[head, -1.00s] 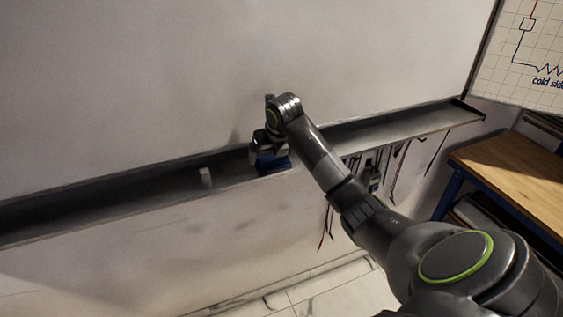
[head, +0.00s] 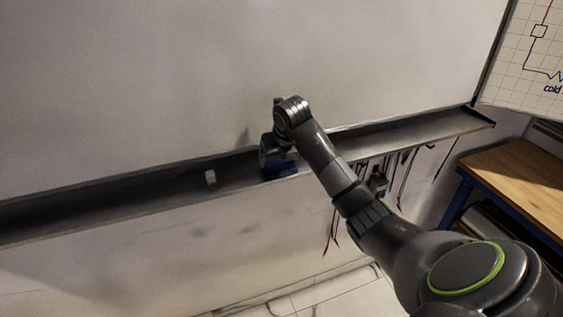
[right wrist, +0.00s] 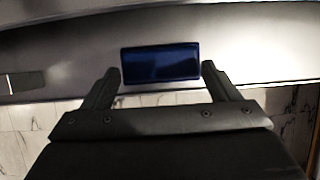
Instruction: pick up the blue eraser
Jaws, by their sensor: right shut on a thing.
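The blue eraser (head: 281,168) lies in the dark ledge under the white board, partly hidden by my right gripper in the head view. In the right wrist view the eraser (right wrist: 160,63) is a dark blue block between the two fingertips. My right gripper (head: 277,153) reaches down over the ledge from the right. My left gripper is not in view.
A small pale block (head: 211,177) sits in the ledge (head: 110,197) left of the eraser. Cables (head: 400,165) hang below the ledge at right. A wooden-topped bench (head: 520,175) stands at the right. The ledge right of my gripper looks clear.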

